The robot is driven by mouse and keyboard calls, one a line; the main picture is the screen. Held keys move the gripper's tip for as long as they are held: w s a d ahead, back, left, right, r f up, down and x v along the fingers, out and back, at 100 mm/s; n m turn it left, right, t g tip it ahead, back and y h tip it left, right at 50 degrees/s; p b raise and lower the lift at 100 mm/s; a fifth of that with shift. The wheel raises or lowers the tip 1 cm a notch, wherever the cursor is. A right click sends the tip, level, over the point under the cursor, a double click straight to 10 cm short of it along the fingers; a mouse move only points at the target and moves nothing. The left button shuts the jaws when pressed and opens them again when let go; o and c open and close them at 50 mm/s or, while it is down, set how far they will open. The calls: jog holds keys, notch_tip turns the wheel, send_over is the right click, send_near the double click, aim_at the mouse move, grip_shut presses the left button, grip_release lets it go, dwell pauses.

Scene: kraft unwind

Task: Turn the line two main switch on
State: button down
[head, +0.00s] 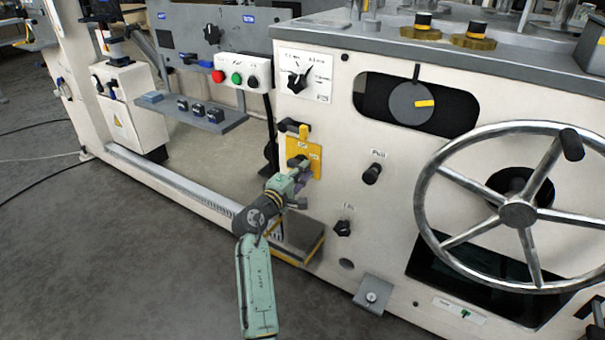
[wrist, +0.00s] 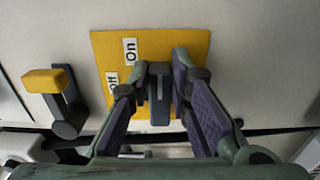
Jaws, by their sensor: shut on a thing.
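The main switch is a dark handle (wrist: 159,108) in front of a yellow plate (wrist: 195,42) on the cream machine front. The plate has a white "On" label (wrist: 130,51) and a white "Off" label (wrist: 112,82). The yellow plate also shows in the head view (head: 294,147). My gripper (wrist: 161,80) has its two purple-padded fingers closed on either side of the handle. In the head view, my gripper (head: 302,178) is at the lower part of the plate and hides most of the handle. I cannot tell which label the handle points to.
A yellow-tipped black lever (wrist: 49,80) stands beside the plate; in the head view it is just above it (head: 303,131). A black knob (head: 372,173) and a large handwheel (head: 518,214) are to the right. A grey step (head: 300,238) lies below.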

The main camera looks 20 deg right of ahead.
dwell(0.3)
jog(key=c, duration=1.5)
grip_release()
